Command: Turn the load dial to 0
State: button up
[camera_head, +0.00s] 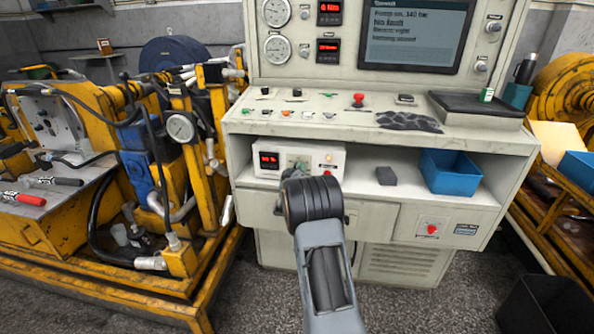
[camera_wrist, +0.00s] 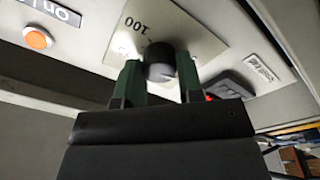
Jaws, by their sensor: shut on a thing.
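The load dial is a black round knob (camera_wrist: 160,66) on a pale scale plate (camera_wrist: 128,22) marked 100, seen in the wrist view. A pale line shows on the knob's edge; the 0 mark cannot be made out. My gripper (camera_wrist: 160,82) has its two green fingers on either side of the knob and is shut on it. In the head view the dial sits on the front of the small white load unit (camera_head: 335,160) on the console shelf. My arm hides the dial and most of my gripper there.
An orange lamp (camera_wrist: 38,38) is on the same panel. The load unit has a red display (camera_head: 269,160). A blue bin (camera_head: 450,172) and a dark grey block (camera_head: 386,176) stand right of it on the shelf. The console top (camera_head: 340,122) overhangs the unit. A yellow machine frame (camera_head: 205,265) is at left.

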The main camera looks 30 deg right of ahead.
jog(key=shift+n+y, duration=0.3)
jog(key=shift+n, duration=1.8)
jog(key=o, duration=0.9)
jog(key=shift+a, duration=0.1)
jog(key=v, duration=0.7)
jog(key=p+v, duration=0.1)
jog(key=v, duration=0.5)
jog(key=shift+s+a+f, duration=0.15)
jog(key=shift+s+f, duration=0.1)
jog(key=shift+s, duration=0.05)
